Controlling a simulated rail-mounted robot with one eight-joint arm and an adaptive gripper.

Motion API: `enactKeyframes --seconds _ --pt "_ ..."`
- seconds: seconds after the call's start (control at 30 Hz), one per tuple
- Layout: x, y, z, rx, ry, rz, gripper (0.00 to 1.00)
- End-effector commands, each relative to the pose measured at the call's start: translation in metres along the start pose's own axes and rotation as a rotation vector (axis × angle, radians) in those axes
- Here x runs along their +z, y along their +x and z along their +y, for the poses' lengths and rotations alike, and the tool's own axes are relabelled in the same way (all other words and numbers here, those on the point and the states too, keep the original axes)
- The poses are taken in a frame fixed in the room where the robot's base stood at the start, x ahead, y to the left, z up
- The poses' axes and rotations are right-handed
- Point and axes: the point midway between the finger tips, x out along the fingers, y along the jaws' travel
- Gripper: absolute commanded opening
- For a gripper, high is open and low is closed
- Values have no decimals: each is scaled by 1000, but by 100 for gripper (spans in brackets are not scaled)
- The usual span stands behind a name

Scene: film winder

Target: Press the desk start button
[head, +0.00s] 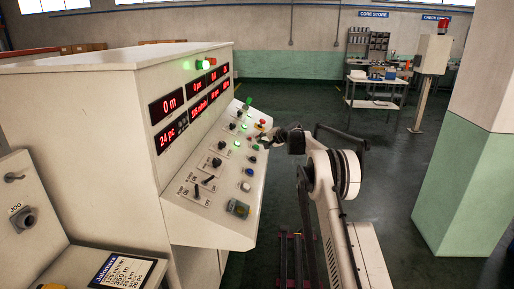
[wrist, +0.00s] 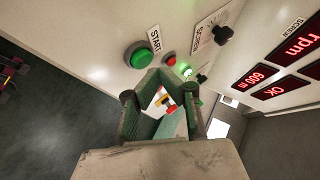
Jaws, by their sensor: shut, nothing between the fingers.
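The green start button (wrist: 138,55), beside a label reading START, shows in the wrist view on the pale desk panel. A smaller red button (wrist: 169,59) is to its right. My gripper (wrist: 168,77) is shut and empty. Its fingertips appear just below and right of the start button in the picture; I cannot tell the gap to the panel. In the head view my gripper (head: 272,135) is at the right edge of the sloped control desk (head: 190,222). I cannot tell there which small button is the start button.
A red and yellow part (wrist: 165,101) shows between my finger links. Black knobs (wrist: 222,35) and lit green lamps are close by on the panel. Red displays (head: 168,106) are on the upright face. A pillar (head: 460,190) stands right; the floor between is open.

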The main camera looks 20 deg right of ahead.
Motion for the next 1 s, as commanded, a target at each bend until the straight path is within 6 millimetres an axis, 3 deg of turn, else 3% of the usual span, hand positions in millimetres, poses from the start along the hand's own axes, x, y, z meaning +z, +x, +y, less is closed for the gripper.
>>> enactKeyframes --seconds 1.0 --pt "6 8 6 0 0 0 0"
